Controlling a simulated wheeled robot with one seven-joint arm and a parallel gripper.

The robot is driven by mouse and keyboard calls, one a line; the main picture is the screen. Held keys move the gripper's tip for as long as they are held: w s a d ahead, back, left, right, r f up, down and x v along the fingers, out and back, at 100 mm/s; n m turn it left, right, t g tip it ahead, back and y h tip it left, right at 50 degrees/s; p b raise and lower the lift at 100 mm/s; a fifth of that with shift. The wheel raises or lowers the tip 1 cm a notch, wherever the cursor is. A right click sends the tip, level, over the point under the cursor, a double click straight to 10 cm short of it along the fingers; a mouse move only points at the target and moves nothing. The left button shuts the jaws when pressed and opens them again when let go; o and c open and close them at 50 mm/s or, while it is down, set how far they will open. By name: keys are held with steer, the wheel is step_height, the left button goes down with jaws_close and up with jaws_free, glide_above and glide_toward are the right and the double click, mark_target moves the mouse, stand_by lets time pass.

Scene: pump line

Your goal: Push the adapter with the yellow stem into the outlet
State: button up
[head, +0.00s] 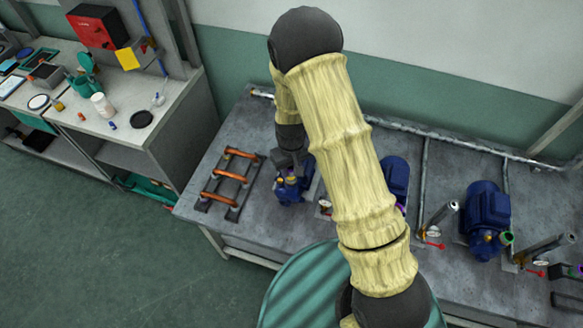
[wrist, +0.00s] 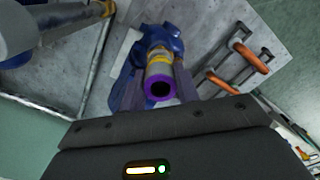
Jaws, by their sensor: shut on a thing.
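The adapter (wrist: 160,76) shows in the wrist view as a short grey tube with a purple rim and a dark bore facing my camera. A yellow band is at its far end, against the blue pump (wrist: 160,38). My gripper (wrist: 156,90) is shut on the adapter, with a finger on either side. In the head view my gripper (head: 290,160) is over the leftmost blue pump (head: 291,193) on the grey bench. The outlet is hidden behind the adapter, so I cannot tell how deep the adapter sits.
A rack with orange bars (head: 232,180) stands just left of the pump. Two more blue pumps, one at far right (head: 487,210), stand along the grey bench (head: 245,125) with pipes and gauges. A side bench (head: 110,125) with small items is at left.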

steer(key=shift+f+b, duration=0.55)
steer(key=shift+f, duration=0.2)
stand_by(1.1)
steer(key=o, duration=1.1)
steer(key=shift+r, duration=0.1)
steer(key=shift+r+p, duration=2.25)
steer(key=shift+r, duration=0.75)
step_height(320, 180, up, 17)
steer(key=b, duration=0.4)
steer(key=shift+r, duration=0.2)
